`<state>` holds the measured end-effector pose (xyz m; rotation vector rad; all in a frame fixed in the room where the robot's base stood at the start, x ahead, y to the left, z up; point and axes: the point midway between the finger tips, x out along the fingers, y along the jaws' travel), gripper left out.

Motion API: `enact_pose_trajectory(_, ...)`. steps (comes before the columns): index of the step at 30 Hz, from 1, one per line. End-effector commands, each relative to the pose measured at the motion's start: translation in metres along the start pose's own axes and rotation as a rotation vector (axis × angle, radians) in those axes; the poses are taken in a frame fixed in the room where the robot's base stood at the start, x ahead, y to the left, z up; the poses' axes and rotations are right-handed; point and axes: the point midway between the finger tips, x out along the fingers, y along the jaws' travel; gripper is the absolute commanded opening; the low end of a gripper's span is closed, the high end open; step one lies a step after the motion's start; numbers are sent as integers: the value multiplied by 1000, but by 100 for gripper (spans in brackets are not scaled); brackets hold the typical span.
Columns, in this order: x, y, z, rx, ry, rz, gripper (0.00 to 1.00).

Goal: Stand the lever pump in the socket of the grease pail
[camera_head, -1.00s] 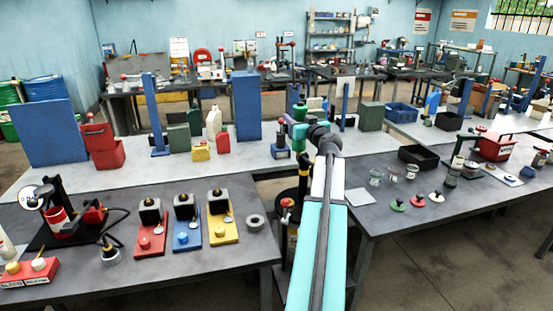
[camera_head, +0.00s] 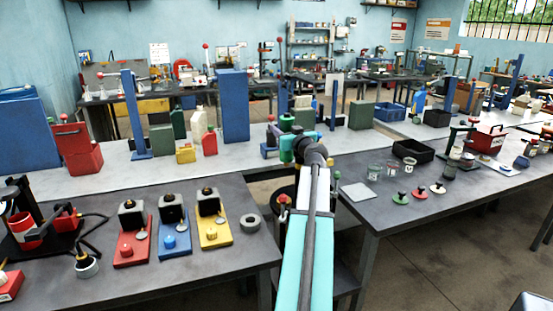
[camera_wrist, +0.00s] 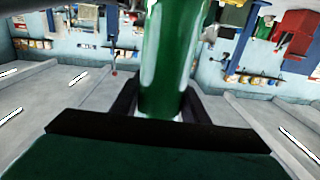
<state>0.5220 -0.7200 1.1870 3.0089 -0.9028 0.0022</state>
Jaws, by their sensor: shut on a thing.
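The lever pump (camera_head: 287,150), a green cylinder with a red knob near it, is held at the far end of my arm, over the gap between the near tables. In the wrist view its glossy green barrel (camera_wrist: 172,60) stands upright in the picture. My gripper (camera_wrist: 160,108) is shut around the barrel, with a dark jaw on each side. The pump's lower end is hidden. A dark round-topped thing (camera_head: 287,192) stands low in the gap, partly behind my arm. I cannot tell whether it is the grease pail, and no socket is discernible.
The left table carries red, blue and yellow stands (camera_head: 213,230) and a grey ring (camera_head: 250,222). The right table carries glass jars (camera_head: 374,172), small knobs and a black tray (camera_head: 412,151). A long pale bench with a tall blue block (camera_head: 235,105) lies behind.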

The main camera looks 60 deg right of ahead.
Motion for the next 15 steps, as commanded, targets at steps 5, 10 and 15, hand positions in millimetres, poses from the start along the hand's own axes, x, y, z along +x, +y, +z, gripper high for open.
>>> enact_pose_trajectory(5, 0, -2, 24, 0, 1, -2, 5)
enact_pose_trajectory(10, 1, -2, 39, 0, 1, -2, 5)
enact_pose_trajectory(15, 1, -3, 54, 0, 1, -3, 5)
